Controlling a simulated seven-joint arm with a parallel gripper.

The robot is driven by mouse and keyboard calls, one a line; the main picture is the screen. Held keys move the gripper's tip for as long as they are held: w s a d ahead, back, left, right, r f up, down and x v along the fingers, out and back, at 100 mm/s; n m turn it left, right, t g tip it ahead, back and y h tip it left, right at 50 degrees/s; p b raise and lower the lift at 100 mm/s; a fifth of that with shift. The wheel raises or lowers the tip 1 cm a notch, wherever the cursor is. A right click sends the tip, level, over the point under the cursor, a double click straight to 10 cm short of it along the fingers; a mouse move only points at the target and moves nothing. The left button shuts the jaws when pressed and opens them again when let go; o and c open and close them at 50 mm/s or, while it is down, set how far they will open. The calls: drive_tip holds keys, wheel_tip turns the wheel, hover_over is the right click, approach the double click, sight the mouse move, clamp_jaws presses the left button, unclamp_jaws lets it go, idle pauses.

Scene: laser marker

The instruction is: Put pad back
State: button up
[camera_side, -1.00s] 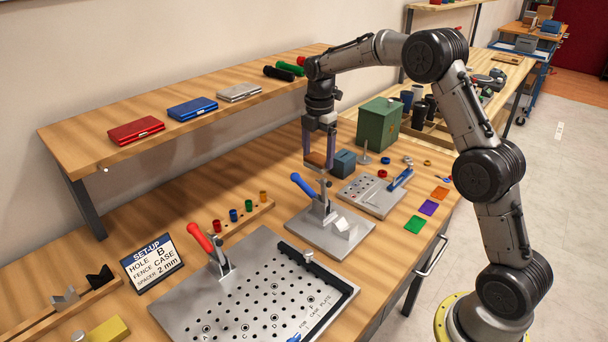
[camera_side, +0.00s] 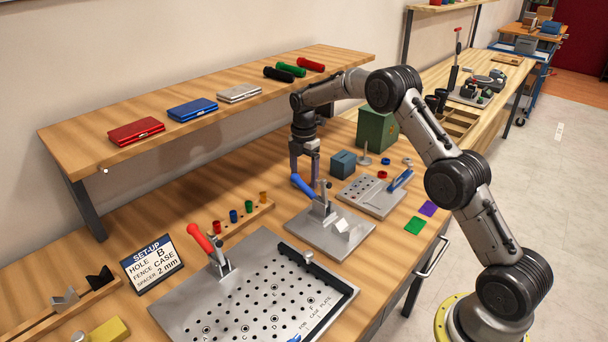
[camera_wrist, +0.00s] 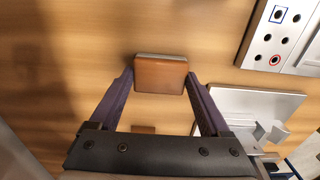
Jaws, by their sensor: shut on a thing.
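The brown pad (camera_wrist: 161,76) is a small flat block with a paler grey edge, held between the two fingertips of my gripper (camera_wrist: 161,78) in the wrist view. Bare wood bench shows around it; I cannot tell whether it touches the bench. In the side view my gripper (camera_side: 304,176) points down over the bench, behind the blue-handled clamp on its grey plate (camera_side: 308,232).
A blue-grey block (camera_side: 343,163) and a grey tool plate (camera_side: 372,196) stand right of my gripper. A green box (camera_side: 377,130) is behind them. The shelf (camera_side: 225,112) overhangs the bench at the left. A wooden rack of coloured pieces (camera_side: 242,219) lies in front left.

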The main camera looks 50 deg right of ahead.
sight(304, 177)
drive_tip(key=o, duration=1)
drive_tip(key=shift+f, duration=0.15)
wheel_tip(304, 177, up, 12)
drive_tip(key=f, duration=0.1)
drive_tip(key=s+a+r+m+t, duration=0.1)
drive_tip(key=s+a+r+m, duration=0.35)
drive_tip(key=s+r, duration=0.4)
drive_tip(key=s+a+r+m+t, duration=0.2)
drive_tip(key=s+a+r+m, duration=0.15)
drive_tip(key=s, duration=0.75)
drive_tip(key=s+a+r+m+t, duration=0.15)
drive_tip(key=s+a+m, duration=0.35)
drive_tip(key=s, duration=0.5)
drive_tip(key=s+f+m, duration=0.1)
drive_tip(key=s, duration=0.2)
drive_tip(key=s+f+m, duration=0.2)
drive_tip(key=s, duration=0.1)
drive_tip(key=s+a+f+m+t, duration=0.1)
drive_tip(key=s+f+m, duration=0.1)
drive_tip(key=s, duration=0.1)
drive_tip(key=shift+s+f, duration=0.25)
drive_tip(key=shift+s, duration=0.05)
